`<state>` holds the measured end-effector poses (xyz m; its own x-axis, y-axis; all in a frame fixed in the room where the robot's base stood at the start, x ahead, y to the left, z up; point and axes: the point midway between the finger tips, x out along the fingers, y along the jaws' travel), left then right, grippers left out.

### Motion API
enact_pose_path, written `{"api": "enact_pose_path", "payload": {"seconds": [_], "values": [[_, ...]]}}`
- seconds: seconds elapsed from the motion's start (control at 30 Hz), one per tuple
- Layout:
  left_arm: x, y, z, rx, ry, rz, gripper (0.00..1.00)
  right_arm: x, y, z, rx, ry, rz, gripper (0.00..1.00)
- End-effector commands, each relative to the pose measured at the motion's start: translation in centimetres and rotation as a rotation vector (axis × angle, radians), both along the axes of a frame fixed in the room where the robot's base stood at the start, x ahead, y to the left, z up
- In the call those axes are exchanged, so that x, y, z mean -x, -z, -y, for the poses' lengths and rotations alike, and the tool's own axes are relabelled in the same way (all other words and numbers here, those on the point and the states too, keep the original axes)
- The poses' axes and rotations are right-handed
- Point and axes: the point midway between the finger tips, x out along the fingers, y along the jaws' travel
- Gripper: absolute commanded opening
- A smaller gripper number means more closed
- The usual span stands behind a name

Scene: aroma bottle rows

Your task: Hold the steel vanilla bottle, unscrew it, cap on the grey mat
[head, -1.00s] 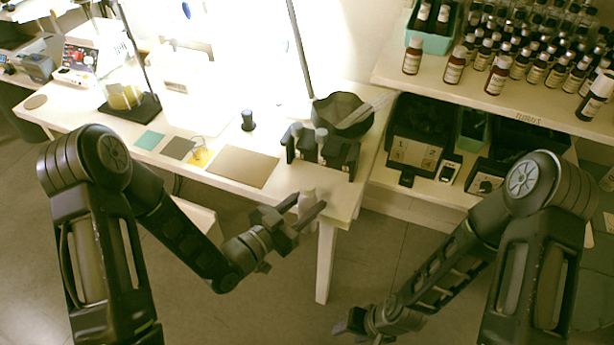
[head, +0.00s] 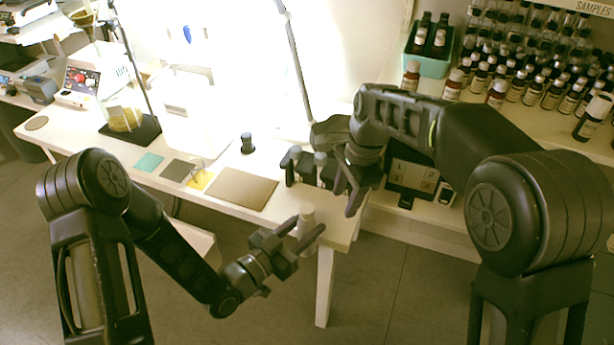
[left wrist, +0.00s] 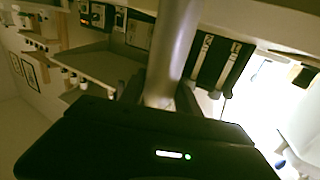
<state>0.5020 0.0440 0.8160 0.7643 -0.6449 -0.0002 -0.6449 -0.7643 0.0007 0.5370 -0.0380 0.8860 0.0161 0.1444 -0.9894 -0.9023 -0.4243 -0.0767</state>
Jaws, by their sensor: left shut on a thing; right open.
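A brown board (head: 242,189) lies right of the mats. A small black-topped bottle (head: 247,143) stands behind the board. Shelves of bottles (head: 530,85) are at the right.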

Motion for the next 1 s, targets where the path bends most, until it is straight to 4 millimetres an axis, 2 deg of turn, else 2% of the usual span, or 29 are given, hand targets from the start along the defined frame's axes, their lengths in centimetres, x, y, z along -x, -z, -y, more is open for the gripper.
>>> {"api": "enact_pose_path", "payload": {"seconds": [0.03, 0.13, 0.23, 0.37, 0.77, 1.0], "values": [[0.0, 0.0, 0.0, 0.001, 0.000, 0.001, 0.00, 0.3, -1.8, -2.0, 0.022, 0.046, -0.008, 0.47], [0.0, 0.0, 0.0, 0.001, 0.000, 0.001, 0.00, 1.3, -4.7, -4.7, 0.068, 0.162, -0.031, 0.47], [0.0, 0.0, 0.0, 0.001, 0.000, 0.001, 0.00, 2.3, -6.8, -6.6, 0.106, 0.253, -0.038, 0.47], [0.0, 0.0, 0.0, 0.001, 0.000, 0.001, 0.00, 3.1, -8.2, -7.9, 0.133, 0.322, -0.041, 0.47], [0.0, 0.0, 0.0, 0.001, 0.000, 0.001, 0.00, 3.4, -8.5, -8.1, 0.140, 0.345, -0.043, 0.47], [0.0, 0.0, 0.0, 0.001, 0.000, 0.001, 0.00, 3.4, -6.9, -8.1, 0.143, 0.343, -0.045, 0.47]]}}
